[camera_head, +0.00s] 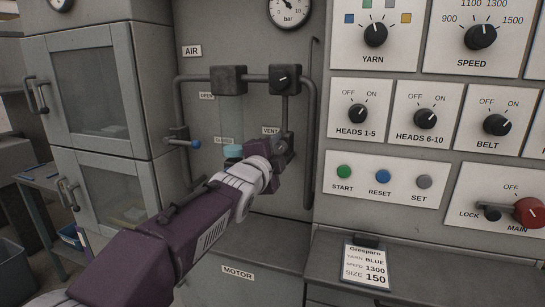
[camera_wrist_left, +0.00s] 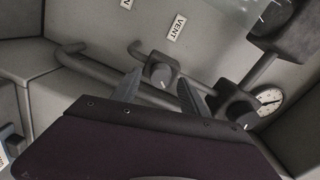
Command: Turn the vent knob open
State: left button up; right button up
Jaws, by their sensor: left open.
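The vent knob is a dark knob with a white mark. In the left wrist view the vent knob (camera_wrist_left: 160,72) shows between the two fingers of my left gripper (camera_wrist_left: 162,84), which are apart. In the head view the vent knob (camera_head: 288,141) is partly hidden by my left gripper (camera_head: 280,152), just below and right of the VENT label (camera_head: 270,130). I cannot tell whether the fingers touch the knob. The mark's exact setting is hard to read. My right gripper is not in view.
A dark regulator block (camera_head: 284,79) with a knob sits above on the pipe, below a pressure gauge (camera_head: 289,10). A vertical pipe (camera_head: 310,150) runs close to the right. A switch panel (camera_head: 386,180) stands at the right.

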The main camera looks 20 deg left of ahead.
pick_arm(q)
jog(key=s+p, duration=0.7)
jog(key=shift+s+a+r, duration=0.15)
jog(key=shift+s+a, duration=0.05)
jog(key=shift+s, duration=0.15)
